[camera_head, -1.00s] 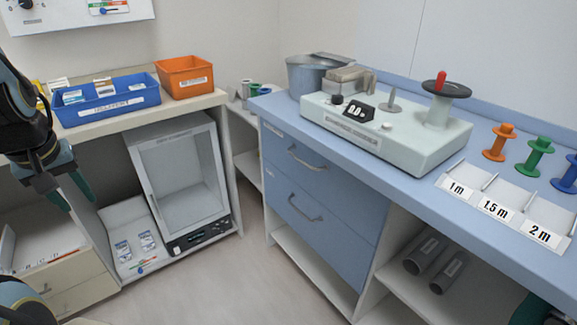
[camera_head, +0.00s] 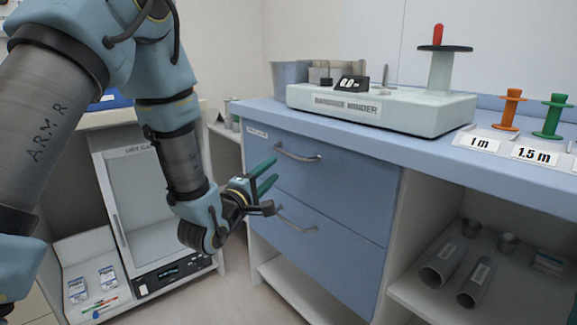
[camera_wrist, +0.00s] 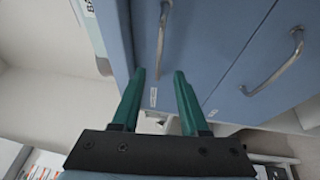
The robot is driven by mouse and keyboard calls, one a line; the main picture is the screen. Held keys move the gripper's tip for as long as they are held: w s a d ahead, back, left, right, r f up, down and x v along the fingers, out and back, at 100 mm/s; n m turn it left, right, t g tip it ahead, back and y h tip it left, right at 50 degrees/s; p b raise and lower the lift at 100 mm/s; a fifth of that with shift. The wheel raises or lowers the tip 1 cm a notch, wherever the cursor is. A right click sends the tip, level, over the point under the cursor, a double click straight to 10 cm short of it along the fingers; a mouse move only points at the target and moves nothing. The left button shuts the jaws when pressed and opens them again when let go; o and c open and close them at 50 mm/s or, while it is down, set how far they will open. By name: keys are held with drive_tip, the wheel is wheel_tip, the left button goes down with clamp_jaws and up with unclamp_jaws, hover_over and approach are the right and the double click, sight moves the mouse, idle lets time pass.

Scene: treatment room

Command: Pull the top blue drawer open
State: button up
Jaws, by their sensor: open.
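The top blue drawer (camera_head: 335,180) is shut in the blue cabinet, with a curved metal handle (camera_head: 298,155) on its front. My gripper (camera_head: 274,172) is open and empty, its green fingers pointing at the drawer front just below and left of that handle. In the wrist view my gripper (camera_wrist: 160,73) has its two fingertips spread, and the top drawer's handle (camera_wrist: 164,40) lies ahead, its near end lined up with the gap between them. I cannot tell any contact. The lower drawer's handle (camera_wrist: 277,66) is to the right there.
The lower blue drawer (camera_head: 335,255) is shut, with its handle (camera_head: 297,223) partly behind my gripper. A bandage winder (camera_head: 380,108) stands on the blue counter (camera_head: 420,150). An open shelf (camera_head: 420,295) with grey tubes is at right. A glass-front cabinet (camera_head: 135,200) stands at left.

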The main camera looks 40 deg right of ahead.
sight(288, 155)
drive_tip(key=x, duration=1)
drive_tip(key=shift+w+d, duration=0.1)
drive_tip(key=shift+w, duration=0.05)
clamp_jaws()
idle(1.1)
